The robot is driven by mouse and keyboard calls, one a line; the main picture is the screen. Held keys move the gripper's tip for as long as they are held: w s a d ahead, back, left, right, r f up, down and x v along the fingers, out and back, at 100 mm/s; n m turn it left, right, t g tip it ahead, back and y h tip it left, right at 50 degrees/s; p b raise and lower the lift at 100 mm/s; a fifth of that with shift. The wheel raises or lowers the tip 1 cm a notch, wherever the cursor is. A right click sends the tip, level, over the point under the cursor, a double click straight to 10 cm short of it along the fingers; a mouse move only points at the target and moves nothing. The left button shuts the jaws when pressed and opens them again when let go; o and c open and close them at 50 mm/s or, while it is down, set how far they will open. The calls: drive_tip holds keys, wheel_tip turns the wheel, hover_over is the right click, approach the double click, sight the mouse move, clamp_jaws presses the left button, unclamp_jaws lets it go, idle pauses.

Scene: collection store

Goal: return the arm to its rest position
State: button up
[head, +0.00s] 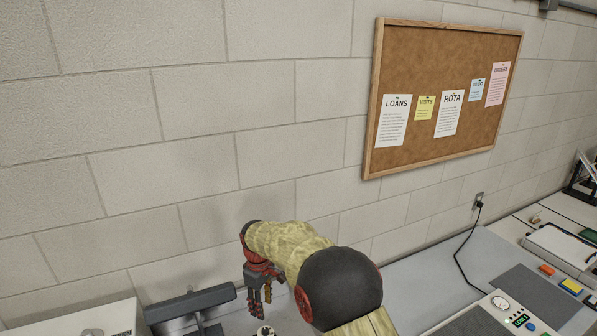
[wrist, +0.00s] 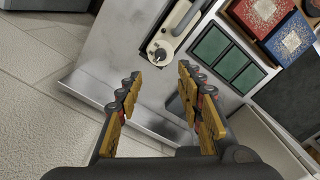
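My arm shows in the lower middle of the head view, with a pale yellow sleeve and a dark round joint. My gripper (head: 262,297) hangs with its fingers down, above the grey bench and close to the block wall. In the wrist view my gripper (wrist: 159,75) has its two yellow-and-black fingers spread well apart, with nothing held between them. Beyond the fingertips lies a grey metal plate (wrist: 125,75) with a long pale device (wrist: 177,28) ending in a round knob. My arm hides part of the bench in the head view.
A corkboard (head: 440,75) with pinned notes hangs on the wall. A dark bracket-like stand (head: 190,305) and a white box (head: 85,322) are left of my gripper. The bench right of my arm (head: 425,285) has clear room, with a black cable (head: 462,250) and a control panel beyond.

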drive_tip(key=s+d+r+m+t+b, duration=0.2)
drive_tip(key=s+d+m+b, duration=0.4)
drive_tip(key=s+d, duration=0.9)
drive_tip(key=s+d+r+m+t+b, duration=0.3)
drive_tip(key=s+d+m+b, duration=0.3)
drive_tip(key=s+d+b, duration=0.5)
drive_tip(key=shift+s+d+r+m+t+b, duration=0.4)
drive_tip(key=shift+s+d, duration=2.35)
drive_tip(key=shift+s, duration=1.95)
drive_tip(key=shift+r, duration=0.1)
drive_tip(key=shift+c, duration=0.7)
